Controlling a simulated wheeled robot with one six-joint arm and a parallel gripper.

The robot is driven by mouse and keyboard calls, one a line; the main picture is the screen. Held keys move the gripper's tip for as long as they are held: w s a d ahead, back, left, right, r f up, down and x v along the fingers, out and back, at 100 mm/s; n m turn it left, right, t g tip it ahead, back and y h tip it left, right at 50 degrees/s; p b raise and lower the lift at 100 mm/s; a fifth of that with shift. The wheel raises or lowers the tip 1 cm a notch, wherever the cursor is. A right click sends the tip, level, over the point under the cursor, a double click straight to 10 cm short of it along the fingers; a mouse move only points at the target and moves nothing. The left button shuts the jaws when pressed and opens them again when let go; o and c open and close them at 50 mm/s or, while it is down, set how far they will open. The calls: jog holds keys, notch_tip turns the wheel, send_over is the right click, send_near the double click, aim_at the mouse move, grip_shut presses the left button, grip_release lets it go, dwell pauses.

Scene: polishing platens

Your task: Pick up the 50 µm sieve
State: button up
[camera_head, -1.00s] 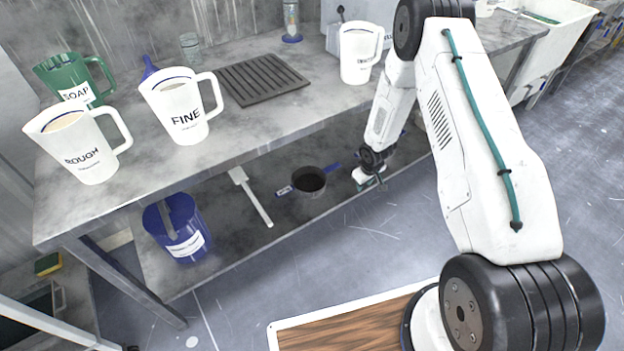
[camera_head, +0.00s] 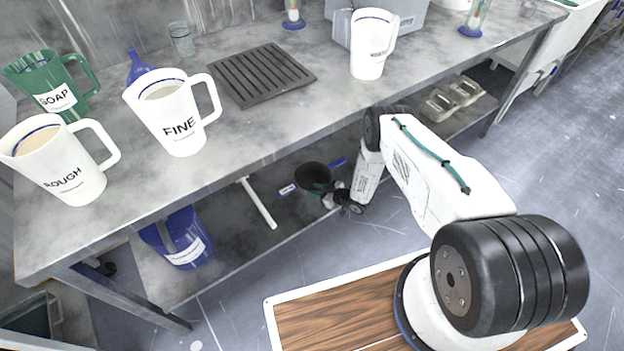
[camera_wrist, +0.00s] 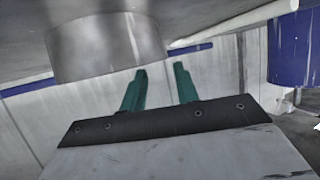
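The sieve (camera_head: 313,175) is a round dark-centred pan on the lower shelf, with a blue-ended handle to the right and a blue and white tab to the left. I cannot read its size. In the wrist view a grey metal cylinder wall (camera_wrist: 105,45), apparently the sieve's, is at the upper left, with a white and blue bar (camera_wrist: 192,49) beside it. My gripper (camera_head: 323,189) is low at the sieve's near right side. In the wrist view its two teal fingers (camera_wrist: 160,70) stand apart with nothing clearly between them; contact with the sieve cannot be told.
The worktop (camera_head: 270,120) overhangs the shelf and holds white jugs (camera_head: 172,112), a green soap jug (camera_head: 52,85) and a dark slatted rack (camera_head: 261,74). Floor in front is open.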

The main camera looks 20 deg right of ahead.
jog(key=x, duration=0.4)
jog(key=shift+w+a+f, duration=0.15)
jog(key=shift+w, duration=0.1)
grip_shut()
